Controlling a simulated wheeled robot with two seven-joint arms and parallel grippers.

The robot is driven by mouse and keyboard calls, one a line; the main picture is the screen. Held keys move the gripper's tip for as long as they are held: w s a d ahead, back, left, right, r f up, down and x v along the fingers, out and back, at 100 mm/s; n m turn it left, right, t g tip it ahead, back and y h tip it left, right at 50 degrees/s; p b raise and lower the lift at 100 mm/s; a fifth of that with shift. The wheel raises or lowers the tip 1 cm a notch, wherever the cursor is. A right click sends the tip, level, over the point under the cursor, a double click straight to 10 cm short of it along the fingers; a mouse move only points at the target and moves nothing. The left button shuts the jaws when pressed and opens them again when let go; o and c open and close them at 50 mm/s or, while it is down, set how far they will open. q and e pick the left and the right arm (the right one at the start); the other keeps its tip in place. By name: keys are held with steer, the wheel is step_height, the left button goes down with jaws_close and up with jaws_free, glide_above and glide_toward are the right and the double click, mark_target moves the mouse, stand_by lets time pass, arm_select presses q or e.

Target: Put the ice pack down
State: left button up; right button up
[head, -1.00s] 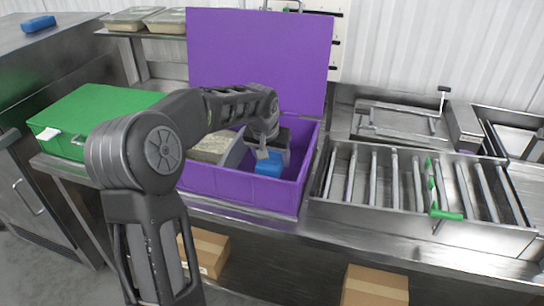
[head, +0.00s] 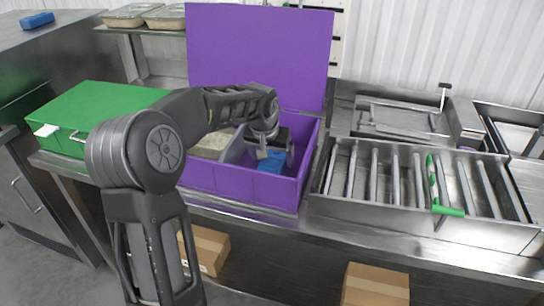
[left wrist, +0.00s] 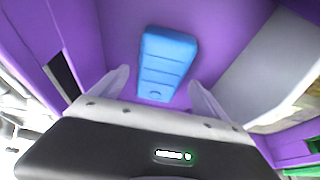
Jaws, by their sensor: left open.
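The blue ice pack (head: 271,162) lies inside the open purple box (head: 243,187), in its right compartment. It also shows in the left wrist view (left wrist: 166,64), resting against the purple inside of the box. My left gripper (head: 268,153) is inside the box above the pack. Its fingers (left wrist: 160,88) are spread, one on each side of the pack's near end, with gaps between them and the pack. My right gripper is in neither view.
A grey divider and a pale-topped container (head: 211,146) fill the box's left part. A closed green box (head: 95,108) stands to the left. A metal roller tray (head: 420,215) is to the right. Another blue pack (head: 37,20) lies on the far-left counter. The raised purple lid (head: 260,55) stands behind.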

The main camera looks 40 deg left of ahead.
arm_select(q)
steer(key=shift+r, duration=0.1)
steer(key=shift+r+p, duration=0.6)
steer(key=shift+p, duration=0.05)
steer(key=b+v, duration=0.1)
steer(key=v, duration=1)
steer(key=shift+s+r, duration=0.25)
steer(key=shift+r, duration=0.1)
steer(key=shift+d+r, duration=0.1)
